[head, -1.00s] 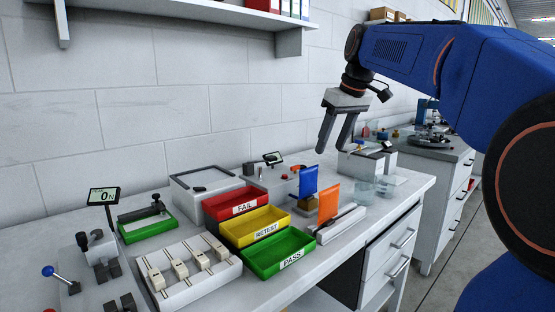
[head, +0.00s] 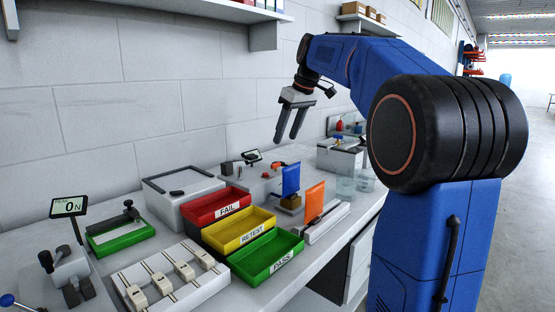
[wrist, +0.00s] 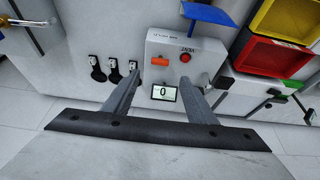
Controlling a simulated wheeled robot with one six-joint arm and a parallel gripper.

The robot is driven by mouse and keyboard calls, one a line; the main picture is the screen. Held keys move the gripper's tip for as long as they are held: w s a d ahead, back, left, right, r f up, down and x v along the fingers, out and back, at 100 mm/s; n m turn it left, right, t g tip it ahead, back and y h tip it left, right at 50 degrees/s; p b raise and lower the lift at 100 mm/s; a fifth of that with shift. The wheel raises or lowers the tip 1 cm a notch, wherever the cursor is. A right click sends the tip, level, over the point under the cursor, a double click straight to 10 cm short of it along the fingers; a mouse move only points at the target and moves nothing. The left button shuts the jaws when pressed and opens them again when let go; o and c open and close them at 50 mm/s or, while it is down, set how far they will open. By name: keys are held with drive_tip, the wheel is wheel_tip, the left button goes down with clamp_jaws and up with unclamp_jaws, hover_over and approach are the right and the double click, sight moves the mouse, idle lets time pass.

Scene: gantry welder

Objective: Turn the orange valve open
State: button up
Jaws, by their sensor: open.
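The orange valve (wrist: 160,61) shows in the wrist view as a short orange bar lying across the face of a light grey box (wrist: 187,76). A red button (wrist: 185,57) is to its right and a small display reading 0 (wrist: 163,92) is below it. In the head view the valve is a small orange-red piece (head: 279,164) on the box behind the coloured trays. My gripper (head: 287,139) is open and empty, pointing down above the rear of the bench. In the wrist view its fingers (wrist: 166,80) frame the display, apart from the valve.
Red, yellow and green trays (head: 242,240) stand in front of the box. A blue upright panel (head: 291,178) and an orange upright panel (head: 314,201) stand close to it. Three dark hooked tools (wrist: 114,72) lie left of the box. The wall is behind.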

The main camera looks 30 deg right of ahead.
sight(276, 166)
drive_tip(key=x, duration=1)
drive_tip(key=shift+f, duration=0.15)
drive_tip(key=c, duration=1.1)
